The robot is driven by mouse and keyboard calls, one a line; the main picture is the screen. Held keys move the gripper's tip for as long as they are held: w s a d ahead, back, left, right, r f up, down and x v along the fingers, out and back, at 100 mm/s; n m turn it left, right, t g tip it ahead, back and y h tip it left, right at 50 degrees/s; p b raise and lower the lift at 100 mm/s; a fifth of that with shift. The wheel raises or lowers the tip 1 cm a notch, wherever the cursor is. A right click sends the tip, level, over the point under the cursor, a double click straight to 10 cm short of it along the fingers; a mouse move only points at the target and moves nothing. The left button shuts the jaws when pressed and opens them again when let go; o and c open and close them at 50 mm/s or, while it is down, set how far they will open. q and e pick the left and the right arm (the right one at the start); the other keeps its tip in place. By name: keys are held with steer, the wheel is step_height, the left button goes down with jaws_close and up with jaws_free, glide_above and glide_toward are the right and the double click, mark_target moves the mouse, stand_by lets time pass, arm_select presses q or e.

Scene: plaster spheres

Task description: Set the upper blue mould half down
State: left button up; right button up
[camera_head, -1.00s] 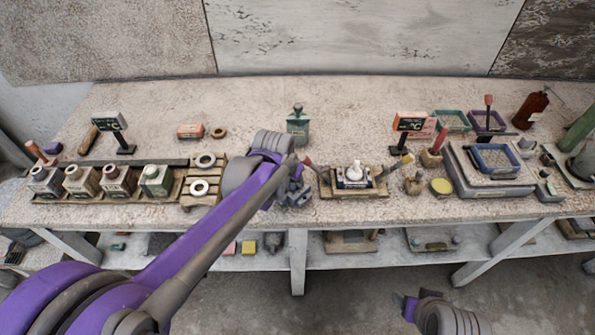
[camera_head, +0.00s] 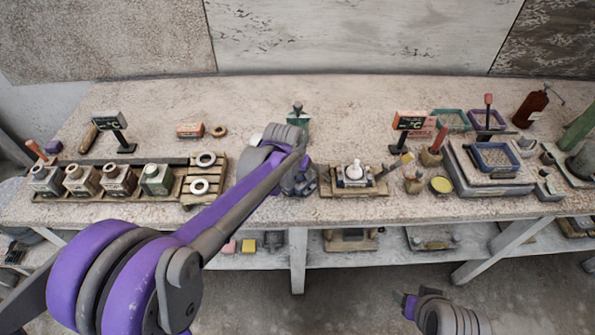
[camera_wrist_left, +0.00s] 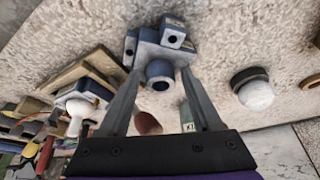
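The upper blue mould half (camera_wrist_left: 160,58), a dark blue block with a round neck and small holed lugs, stands on the bench in the left wrist view. In the head view it shows partly (camera_head: 303,184), beside the wooden board. My left gripper (camera_wrist_left: 162,74) has its fingers on both sides of the neck, with a visible gap on each side, so it looks open. A blue-grey block (camera_wrist_left: 88,88) with a white plaster piece (camera_wrist_left: 76,118) sits on the wooden board (camera_head: 330,188). My right gripper (camera_head: 405,301) shows only partly at the bottom; its fingers are unclear.
A white sphere in a dark cup (camera_wrist_left: 255,92) stands close by. A green bottle-like block (camera_head: 299,117) is behind my left wrist. The bench's back middle is clear.

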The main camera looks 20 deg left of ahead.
arm_select(q)
steer(key=shift+o, duration=0.2)
steer(key=shift+r, duration=0.15)
steer(key=shift+r, duration=0.3)
steer(key=d+p+v, duration=0.1)
steer(key=v, duration=1)
steer(key=s+a+f, duration=0.1)
steer(key=s+f, duration=0.2)
steer(key=s, duration=0.4)
steer(key=s+a+f, duration=0.1)
steer(key=s+f, duration=0.2)
steer(key=s, duration=0.5)
steer(key=s+a+f+n, duration=0.1)
steer(key=s+f, duration=0.2)
steer(key=s, duration=0.4)
steer(key=shift+s+a+t+y, duration=0.3)
steer(key=shift+s+t, duration=0.1)
steer(key=shift+r, duration=0.1)
